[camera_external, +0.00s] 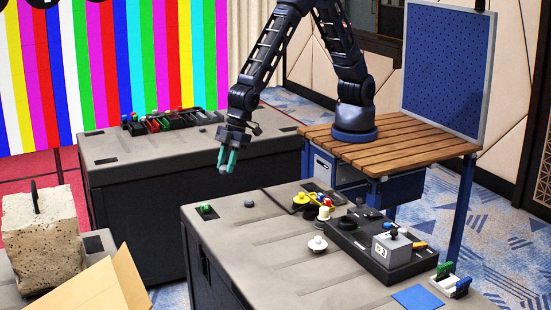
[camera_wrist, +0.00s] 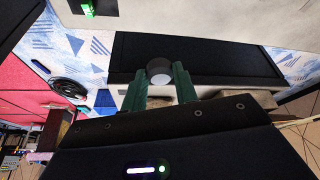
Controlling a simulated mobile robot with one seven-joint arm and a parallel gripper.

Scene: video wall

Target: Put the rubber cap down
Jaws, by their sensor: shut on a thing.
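My gripper (camera_external: 228,161), with green fingers, hangs in the air in the external view, in front of the rear grey case and left of the near one. In the wrist view my gripper (camera_wrist: 160,88) is shut on a small round thing with a pale grey face and dark rim, which I take to be the rubber cap (camera_wrist: 158,72). It sits between the fingertips, clear of any surface. In the external view the cap is too small to make out clearly.
The near grey case (camera_external: 235,245) holds a black control box (camera_external: 345,236), a white knob (camera_external: 318,244) and a blue sheet (camera_external: 417,298). Its left top is mostly bare. The rear case (camera_external: 110,145) carries a tray of coloured parts (camera_external: 165,122). A stone block (camera_external: 42,240) stands left.

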